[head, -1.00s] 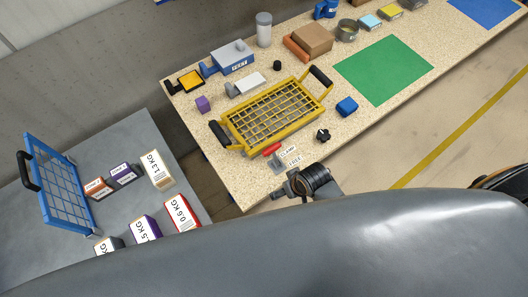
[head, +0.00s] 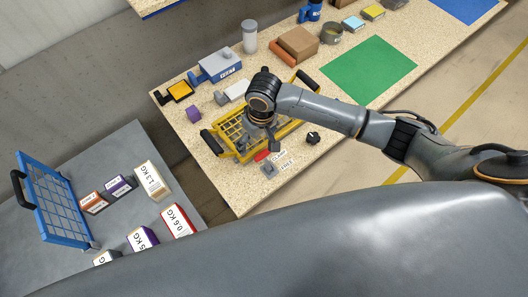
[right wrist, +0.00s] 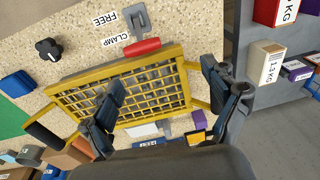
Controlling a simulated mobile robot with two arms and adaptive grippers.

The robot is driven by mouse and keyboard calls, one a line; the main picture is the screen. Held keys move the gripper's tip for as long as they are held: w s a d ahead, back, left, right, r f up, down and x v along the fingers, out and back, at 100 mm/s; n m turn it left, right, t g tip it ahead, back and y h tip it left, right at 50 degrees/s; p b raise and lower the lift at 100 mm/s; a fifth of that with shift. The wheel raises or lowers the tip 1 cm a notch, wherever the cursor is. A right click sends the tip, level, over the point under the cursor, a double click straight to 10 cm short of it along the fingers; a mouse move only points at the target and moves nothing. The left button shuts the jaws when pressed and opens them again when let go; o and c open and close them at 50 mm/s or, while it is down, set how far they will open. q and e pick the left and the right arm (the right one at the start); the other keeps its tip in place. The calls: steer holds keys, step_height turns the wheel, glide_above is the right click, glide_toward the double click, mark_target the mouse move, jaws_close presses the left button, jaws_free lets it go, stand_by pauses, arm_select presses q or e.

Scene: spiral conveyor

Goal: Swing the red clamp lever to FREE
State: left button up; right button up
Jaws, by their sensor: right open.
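The red clamp lever (head: 262,156) sits at the near edge of the speckled bench, on a grey base (head: 269,170). In the right wrist view its red handle (right wrist: 143,47) lies beside the CLAMP label (right wrist: 121,40), close to the yellow mesh frame. The FREE label (right wrist: 104,19) is farther from the frame. My right gripper (head: 272,140) is above the near part of the yellow mesh frame, close to the lever in the head view. In the wrist view its fingers (right wrist: 165,88) are spread and empty, apart from the lever. My left gripper is not in view.
The yellow mesh frame (head: 230,129) with black handles lies under my right gripper. A black knob (head: 313,138) and a green mat (head: 368,70) are to the right. A grey table (head: 95,165) with weight-marked boxes stands at the left.

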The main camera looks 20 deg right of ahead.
mark_target(264, 154)
steer(key=shift+h, duration=0.5)
steer(key=f, duration=0.4)
steer(key=d+f+p, duration=0.1)
steer(key=f, duration=0.2)
steer(key=d+f, duration=0.1)
steer(key=f, duration=0.3)
steer(key=shift+w+d+f+p, duration=0.1)
steer(key=shift+w+f+p, duration=0.1)
steer(key=shift+f+p, duration=0.1)
steer(key=c, duration=1.7)
steer(key=shift+w, duration=0.1)
